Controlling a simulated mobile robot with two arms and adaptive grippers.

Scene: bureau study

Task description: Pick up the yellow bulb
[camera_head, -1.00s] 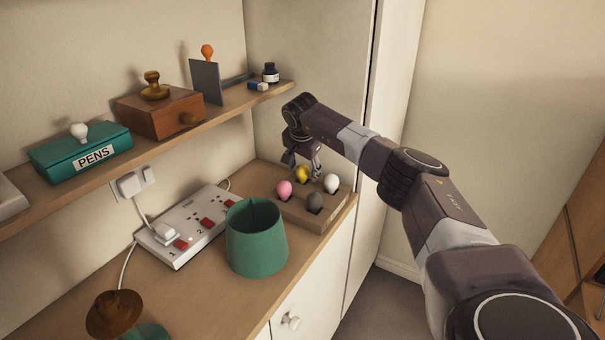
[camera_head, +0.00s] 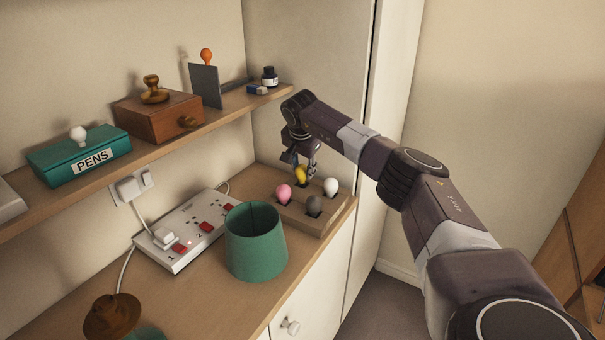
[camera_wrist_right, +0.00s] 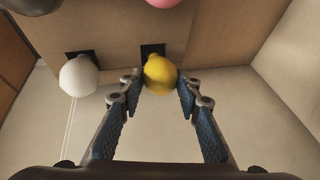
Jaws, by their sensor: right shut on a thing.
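The yellow bulb (camera_head: 301,174) is at the back of a wooden block (camera_head: 325,222) that holds several bulbs. My right gripper (camera_head: 305,172) reaches down from above and is shut on the yellow bulb. In the right wrist view the yellow bulb (camera_wrist_right: 160,74) sits between the two fingertips (camera_wrist_right: 159,78), in front of a dark square hole in the block. I cannot tell whether its base is clear of the hole. My left gripper does not show.
Pink (camera_head: 284,193), white (camera_head: 331,186) and grey (camera_head: 314,204) bulbs stand close by in the same block. A green lampshade (camera_head: 256,245) and a power strip (camera_head: 187,228) are on the desk nearby. A shelf (camera_head: 219,111) runs above at the left.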

